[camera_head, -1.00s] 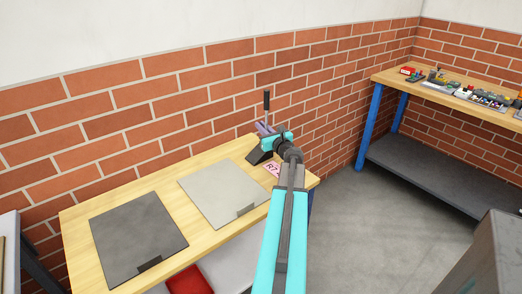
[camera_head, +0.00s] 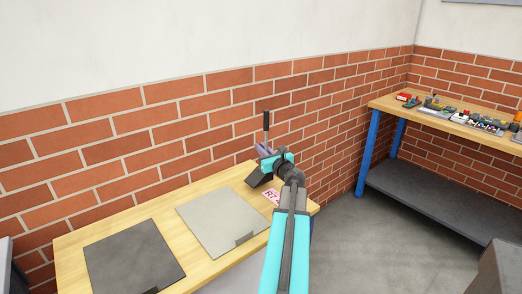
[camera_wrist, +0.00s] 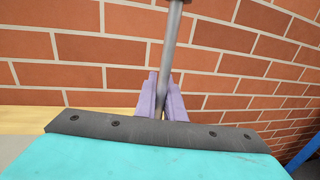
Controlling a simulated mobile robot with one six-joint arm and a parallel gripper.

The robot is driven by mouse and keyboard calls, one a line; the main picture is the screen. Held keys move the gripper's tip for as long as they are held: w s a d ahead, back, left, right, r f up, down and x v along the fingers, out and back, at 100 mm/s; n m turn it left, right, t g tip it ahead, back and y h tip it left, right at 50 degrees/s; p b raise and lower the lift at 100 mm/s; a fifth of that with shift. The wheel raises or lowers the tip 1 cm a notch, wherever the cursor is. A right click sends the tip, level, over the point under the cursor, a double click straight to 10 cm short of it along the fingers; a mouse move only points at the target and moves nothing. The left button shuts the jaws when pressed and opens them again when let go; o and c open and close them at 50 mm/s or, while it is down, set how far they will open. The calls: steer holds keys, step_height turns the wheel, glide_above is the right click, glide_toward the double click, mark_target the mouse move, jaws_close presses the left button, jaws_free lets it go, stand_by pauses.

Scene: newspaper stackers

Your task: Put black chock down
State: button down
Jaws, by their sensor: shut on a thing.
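The black chock (camera_head: 256,178) is a dark wedge with an upright grey rod and a black handgrip (camera_head: 266,118) on top. It is at the far right end of the wooden table (camera_head: 200,192), by the brick wall. I cannot tell whether its base touches the tabletop. My gripper (camera_head: 264,150) has purple fingers closed around the rod, below the handgrip. In the wrist view, the fingers (camera_wrist: 160,98) press on both sides of the grey rod (camera_wrist: 172,35). The wedge is hidden there behind my gripper's body.
A pink label reading R7 (camera_head: 271,197) lies just in front of the chock. A light grey panel (camera_head: 222,218) and a dark grey panel (camera_head: 135,257) lie further left on the table. Another workbench (camera_head: 385,103) with several small items stands at the right.

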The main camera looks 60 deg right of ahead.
steer(key=s+a+r, duration=0.1)
steer(key=s+a, duration=0.5)
steer(key=a, duration=0.1)
steer(key=shift+s+p, duration=0.15)
steer(key=shift+p, duration=0.2)
steer(key=shift+r+p, duration=0.2)
steer(key=shift+p, duration=0.2)
steer(key=p, duration=0.3)
steer(key=shift+s+a, duration=0.35)
steer(key=s+a+p, duration=0.1)
steer(key=p, duration=0.4)
steer(key=shift+r+p, duration=0.15)
steer(key=shift+p, duration=0.25)
steer(key=a+p, duration=0.1)
steer(key=p, duration=0.4)
steer(key=shift+s, duration=0.4)
steer(key=shift+s+a+p, duration=0.4)
steer(key=shift+s+p, duration=0.05)
steer(key=shift+p, duration=1.4)
